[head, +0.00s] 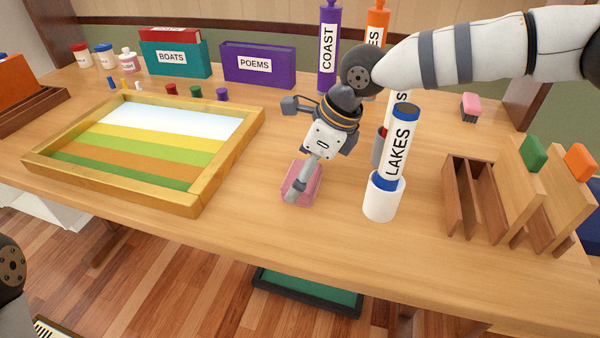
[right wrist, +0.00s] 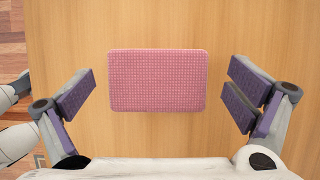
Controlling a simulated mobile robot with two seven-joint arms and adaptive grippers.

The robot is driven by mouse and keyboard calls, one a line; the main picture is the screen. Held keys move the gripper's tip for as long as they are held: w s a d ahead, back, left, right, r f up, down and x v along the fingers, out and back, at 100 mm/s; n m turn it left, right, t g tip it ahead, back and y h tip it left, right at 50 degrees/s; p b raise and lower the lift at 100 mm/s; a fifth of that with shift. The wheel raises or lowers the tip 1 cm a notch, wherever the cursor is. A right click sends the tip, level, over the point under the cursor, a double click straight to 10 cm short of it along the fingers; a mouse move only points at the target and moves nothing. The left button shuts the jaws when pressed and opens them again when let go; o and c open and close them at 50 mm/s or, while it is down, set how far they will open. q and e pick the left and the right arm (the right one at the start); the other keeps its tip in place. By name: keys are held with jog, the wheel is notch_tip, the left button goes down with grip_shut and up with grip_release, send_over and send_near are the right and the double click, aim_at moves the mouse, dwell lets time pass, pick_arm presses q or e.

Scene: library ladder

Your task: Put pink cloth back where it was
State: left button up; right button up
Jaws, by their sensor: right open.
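The pink cloth (head: 313,184) lies flat on the wooden table near its front edge, left of the white cup holding the LAKES tube. In the right wrist view the pink cloth (right wrist: 158,80) is a textured rectangle lying between the fingers, touching neither. My right gripper (head: 300,192) is over the cloth, pointing down, and hides part of it in the head view. In the right wrist view the right gripper (right wrist: 158,104) is open and empty, with a pad on either side of the cloth. My left gripper is not in view.
The white cup (head: 382,203) with the LAKES tube (head: 402,145) stands close to the right. A gold-framed picture (head: 190,205) lies to the left. A wooden rack (head: 470,215) stands further right. A pink-topped brush (head: 471,105) lies at the back right. Bare table lies left of the cloth.

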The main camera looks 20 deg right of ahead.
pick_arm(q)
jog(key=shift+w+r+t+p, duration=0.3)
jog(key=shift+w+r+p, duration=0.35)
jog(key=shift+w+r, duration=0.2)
pick_arm(e)
jog(key=v, duration=1.1)
jog(key=shift+r, duration=0.1)
